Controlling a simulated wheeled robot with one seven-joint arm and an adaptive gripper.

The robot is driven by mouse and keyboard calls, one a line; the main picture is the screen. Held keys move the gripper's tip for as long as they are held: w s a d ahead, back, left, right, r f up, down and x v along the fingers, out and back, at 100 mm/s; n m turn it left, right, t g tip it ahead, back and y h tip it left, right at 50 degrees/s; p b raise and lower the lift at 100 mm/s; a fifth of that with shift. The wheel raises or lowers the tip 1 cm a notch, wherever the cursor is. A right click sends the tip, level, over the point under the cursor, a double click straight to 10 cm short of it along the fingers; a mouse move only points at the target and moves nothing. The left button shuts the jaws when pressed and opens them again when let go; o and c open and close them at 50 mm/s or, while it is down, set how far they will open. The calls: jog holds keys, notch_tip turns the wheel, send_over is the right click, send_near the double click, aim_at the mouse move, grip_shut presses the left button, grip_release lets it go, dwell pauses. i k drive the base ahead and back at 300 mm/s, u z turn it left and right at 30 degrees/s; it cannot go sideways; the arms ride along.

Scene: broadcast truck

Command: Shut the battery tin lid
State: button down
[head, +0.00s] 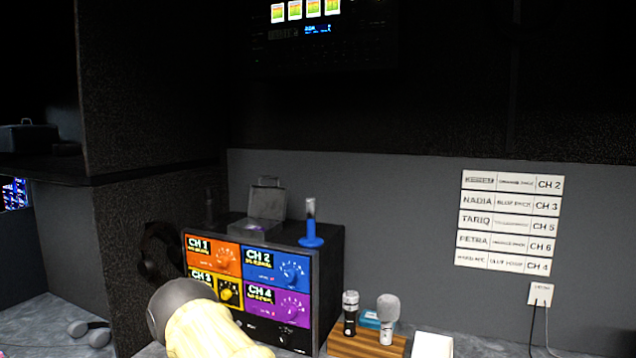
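The battery tin (252,231) is a small grey box on top of the black rack of coloured channel units. Its lid (267,203) stands up, open, at the back of the box, with a handle-like tab at its top edge. Something small and purplish shows inside, too small to make out. A cream and grey part of my arm rises at the bottom, in front of the rack's lower left. My gripper is not in view.
The rack (328,270) carries a blue-based stand (311,241) right of the tin and a dark upright item (210,208) to its left. A wooden block (366,346) with two microphones stands lower right. Headphones (160,250) hang left of the rack. A label board (508,222) is on the wall.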

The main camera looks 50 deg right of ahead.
aim_at(264, 201)
jog(key=z, duration=1.5)
